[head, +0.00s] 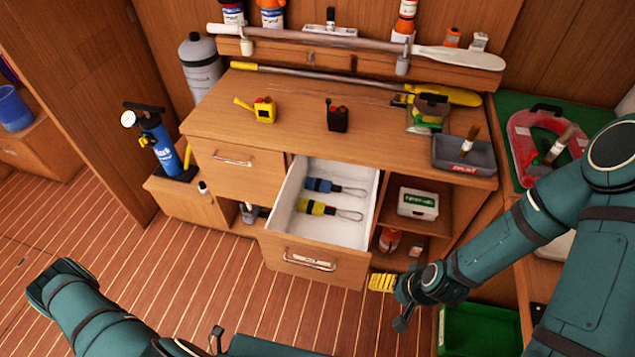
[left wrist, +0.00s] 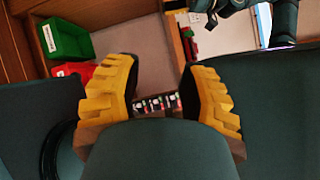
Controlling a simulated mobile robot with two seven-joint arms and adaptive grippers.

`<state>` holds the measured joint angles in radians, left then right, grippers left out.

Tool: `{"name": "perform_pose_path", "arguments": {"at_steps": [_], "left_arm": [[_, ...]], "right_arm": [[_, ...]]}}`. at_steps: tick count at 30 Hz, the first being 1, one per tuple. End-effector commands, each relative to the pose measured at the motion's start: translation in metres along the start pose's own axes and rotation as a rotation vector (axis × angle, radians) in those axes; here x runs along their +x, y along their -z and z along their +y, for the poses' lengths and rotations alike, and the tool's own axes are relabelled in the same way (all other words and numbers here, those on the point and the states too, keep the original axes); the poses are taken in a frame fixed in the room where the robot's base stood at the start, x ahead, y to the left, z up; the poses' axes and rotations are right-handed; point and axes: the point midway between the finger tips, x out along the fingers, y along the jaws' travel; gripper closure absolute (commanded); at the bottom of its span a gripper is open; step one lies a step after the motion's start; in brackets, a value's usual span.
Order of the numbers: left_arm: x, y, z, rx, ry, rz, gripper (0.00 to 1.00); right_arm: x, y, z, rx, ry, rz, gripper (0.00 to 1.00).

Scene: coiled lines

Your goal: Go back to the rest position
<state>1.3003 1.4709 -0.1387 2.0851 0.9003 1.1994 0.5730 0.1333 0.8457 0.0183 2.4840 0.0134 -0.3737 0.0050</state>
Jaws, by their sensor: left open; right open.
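My right gripper (head: 390,297) is open and empty, in front of the right end of the open drawer (head: 282,250). Its yellow finger pad is close to the drawer front; I cannot tell whether they touch. The right arm reaches in from the right edge. In the drawer lie a blue-handled item (head: 322,185) and a yellow-handled item (head: 312,207), each with a wire loop. My left arm is low at the left of the head view, its gripper not clearly shown there. In the left wrist view my left gripper (left wrist: 158,88) is open, with nothing between its yellow fingers.
The wooden workbench (head: 205,117) holds a yellow tape measure (head: 264,110), a small black device (head: 337,116) and a grey tray (head: 447,157). A blue pump (head: 160,145) stands at left. A green bin (head: 475,330) is below the right arm. The floor at left is clear.

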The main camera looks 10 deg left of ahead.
Motion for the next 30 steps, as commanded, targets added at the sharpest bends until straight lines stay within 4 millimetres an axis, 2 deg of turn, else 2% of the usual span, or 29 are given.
{"name": "perform_pose_path", "arguments": {"at_steps": [5,8,11,14,17,20,24,27,30], "left_arm": [[0.014,0.015,-0.004,0.268,0.084,0.439,0.59],[0.014,0.021,-0.001,0.484,0.154,0.712,0.59],[0.011,0.019,0.009,0.727,0.232,0.968,0.59],[0.013,0.005,0.021,0.997,0.321,1.198,0.59],[0.022,-0.018,0.035,1.292,0.417,1.398,0.59],[0.043,-0.048,0.044,1.613,0.516,1.559,0.59],[0.086,-0.088,0.043,2.038,0.638,1.688,0.59],[0.115,-0.107,0.035,2.27,0.694,1.72,0.59],[0.133,-0.117,0.028,2.415,0.726,1.725,0.59]], "right_arm": [[0.006,-0.002,0.002,-0.002,0.0,-0.004,0.21],[0.009,-0.004,0.003,-0.002,0.0,-0.006,0.21],[0.012,-0.004,0.004,-0.003,0.0,-0.007,0.21],[0.015,-0.006,0.005,-0.003,0.0,-0.009,0.21],[0.018,-0.007,0.006,-0.004,0.0,-0.011,0.21],[0.021,-0.008,0.007,-0.004,0.0,-0.013,0.21],[0.025,-0.009,0.009,-0.005,-0.001,-0.015,0.21],[0.027,-0.009,0.009,-0.005,-0.001,-0.016,0.21],[0.027,-0.01,0.009,-0.005,-0.001,-0.016,0.21]]}}
